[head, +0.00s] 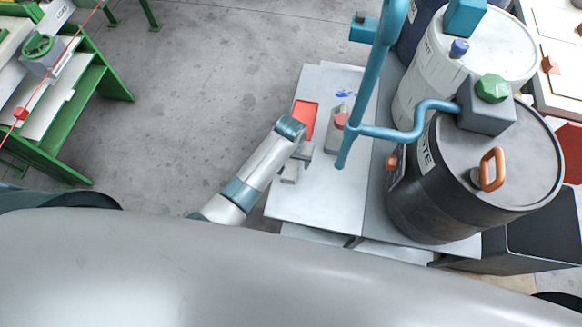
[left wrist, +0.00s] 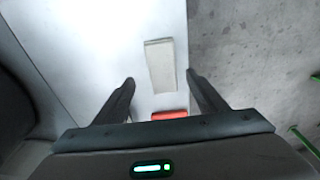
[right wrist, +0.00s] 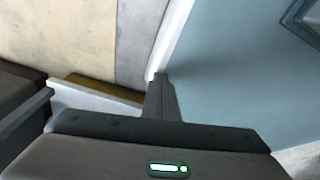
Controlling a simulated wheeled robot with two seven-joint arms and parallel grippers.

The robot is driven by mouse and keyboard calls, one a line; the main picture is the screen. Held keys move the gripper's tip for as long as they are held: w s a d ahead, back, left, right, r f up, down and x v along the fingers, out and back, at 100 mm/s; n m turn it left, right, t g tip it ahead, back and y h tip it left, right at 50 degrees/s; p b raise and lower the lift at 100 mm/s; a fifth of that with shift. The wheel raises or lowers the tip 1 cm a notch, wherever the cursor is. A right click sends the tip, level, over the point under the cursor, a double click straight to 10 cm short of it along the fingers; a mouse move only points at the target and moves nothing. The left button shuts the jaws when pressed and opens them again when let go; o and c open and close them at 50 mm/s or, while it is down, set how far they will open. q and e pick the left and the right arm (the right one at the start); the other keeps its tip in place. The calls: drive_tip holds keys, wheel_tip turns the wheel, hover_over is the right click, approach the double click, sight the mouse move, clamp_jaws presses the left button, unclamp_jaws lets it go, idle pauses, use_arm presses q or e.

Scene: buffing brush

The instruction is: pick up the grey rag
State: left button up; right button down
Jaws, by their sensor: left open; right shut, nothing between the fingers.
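The grey rag (left wrist: 160,62) is a pale, flat, folded strip on the light table, seen in the left wrist view. In the head view the rag (head: 290,174) shows partly, close to the table's left edge, with my left gripper (head: 303,152) over its far side. My left gripper (left wrist: 159,78) is open, its fingers pointing to either side of the rag's near end, with nothing held. It appears to be above the table; the exact height is unclear. My right gripper (right wrist: 160,80) is shut and empty, away from the rag and outside the head view.
A red tray (head: 305,117) lies just beyond the left gripper. A black drum (head: 440,185) and a white drum (head: 425,75) stand to the right. Floor left of the table is clear.

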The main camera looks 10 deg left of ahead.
sight(291, 167)
use_arm(q)
drive_tip(key=shift+a+f, duration=0.1)
drive_tip(key=shift+f, duration=0.25)
wheel_tip(291, 167, down, 3)
drive_tip(key=shift+w+a+r, duration=0.1)
drive_tip(key=shift+a, duration=0.05)
drive_tip(key=shift+f, duration=0.6)
use_arm(e)
drive_tip(key=shift+s+d, duration=0.2)
drive_tip(key=shift+s, duration=0.4)
use_arm(q)
drive_tip(key=c, duration=1.1)
